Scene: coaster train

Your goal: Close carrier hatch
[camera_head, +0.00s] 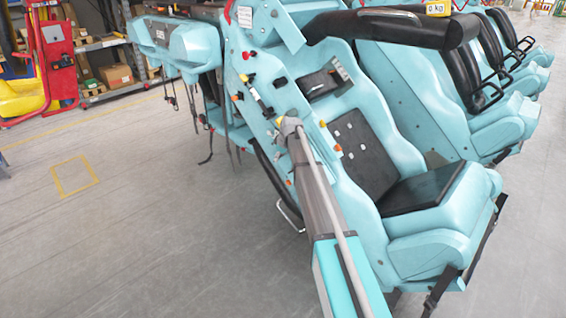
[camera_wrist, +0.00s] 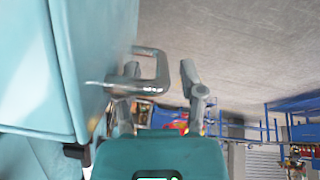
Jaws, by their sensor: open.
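The teal coaster carrier (camera_head: 437,243) with black seat pads fills the middle and right of the head view. In the wrist view, a teal panel (camera_wrist: 45,65) lies along the left side, with a grey U-shaped metal handle (camera_wrist: 162,70) standing out from it. I cannot tell for sure whether this panel is the hatch. My gripper (camera_wrist: 162,82) is open, with its fingers apart on either side of the handle's outer end. The left finger overlaps the handle in the picture; contact cannot be judged. In the head view my gripper's fingers are not distinguishable.
A teal front section (camera_head: 180,45) with hanging straps stands at upper left. Shelves with boxes (camera_head: 118,76) and a red and yellow machine (camera_head: 58,60) stand behind. More seat rows (camera_head: 500,110) are at the right. The grey floor (camera_head: 130,210) at left is clear.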

